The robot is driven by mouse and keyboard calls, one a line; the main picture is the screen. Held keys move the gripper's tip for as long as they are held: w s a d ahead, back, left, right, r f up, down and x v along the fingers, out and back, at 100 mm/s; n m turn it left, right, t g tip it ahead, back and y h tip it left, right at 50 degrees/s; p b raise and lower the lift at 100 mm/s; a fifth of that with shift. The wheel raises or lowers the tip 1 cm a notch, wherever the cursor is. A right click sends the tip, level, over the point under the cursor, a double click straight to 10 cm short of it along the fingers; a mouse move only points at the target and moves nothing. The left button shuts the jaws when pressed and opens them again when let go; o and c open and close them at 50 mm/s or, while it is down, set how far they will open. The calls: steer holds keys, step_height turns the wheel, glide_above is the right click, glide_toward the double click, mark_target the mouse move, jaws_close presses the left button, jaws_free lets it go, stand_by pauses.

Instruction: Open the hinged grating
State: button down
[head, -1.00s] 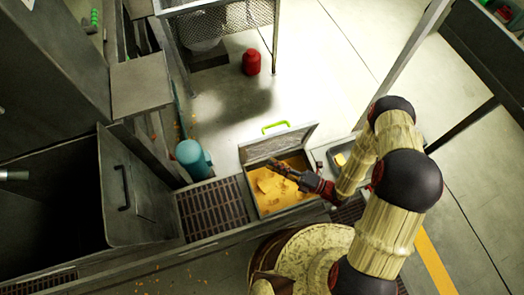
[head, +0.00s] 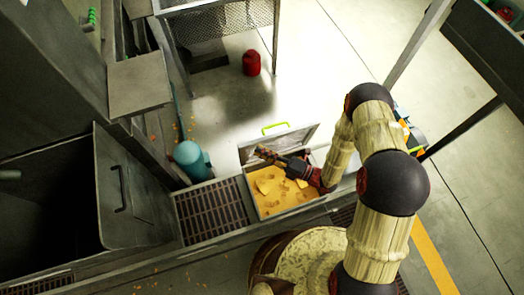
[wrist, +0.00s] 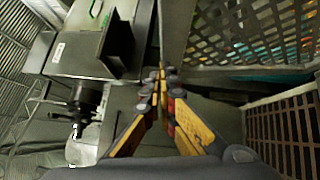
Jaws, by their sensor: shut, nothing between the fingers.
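A grey hinged cover with a bright green handle (head: 275,127) stands tilted up along the far edge of a sunken box (head: 262,214). I take this cover (head: 300,136) for the hinged grating, though its bars are not clear in the head view. Yellow-orange flakes (head: 285,195) fill the box below it. My gripper (head: 260,153) is shut and empty. Its tips lie in front of the cover's left part; I cannot tell whether they touch it. In the wrist view, my gripper (wrist: 160,78) shows with its fingers together, left of a panel with many holes (wrist: 250,35).
A brown slatted floor grating (head: 212,212) lies left of the box. A teal motor-like cylinder (head: 190,157) stands behind it. An open grey bin door (head: 135,195) is further left. A red canister (head: 251,62) stands on otherwise mostly clear floor beyond.

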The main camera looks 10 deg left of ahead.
mark_target(258, 140)
steer(key=shift+m+h, duration=0.6)
steer(key=shift+m, duration=0.1)
steer(key=w+a+p, duration=0.1)
steer(key=w, duration=0.1)
steer(key=w+a+r+p, duration=0.1)
steer(key=p, duration=0.1)
steer(key=shift+w+a+r, duration=0.2)
steer(key=shift+w, duration=0.2)
steer(key=shift+w+a+f+p, duration=0.1)
steer(key=shift+w+a+p, duration=0.05)
steer(key=shift+w+p, duration=0.2)
steer(key=shift+s+d+h, duration=0.25)
steer(key=shift+h, duration=0.05)
steer(key=s+p+v, duration=0.2)
steer(key=v, duration=1)
steer(key=shift+f, duration=0.2)
steer(key=shift+s+a, duration=0.15)
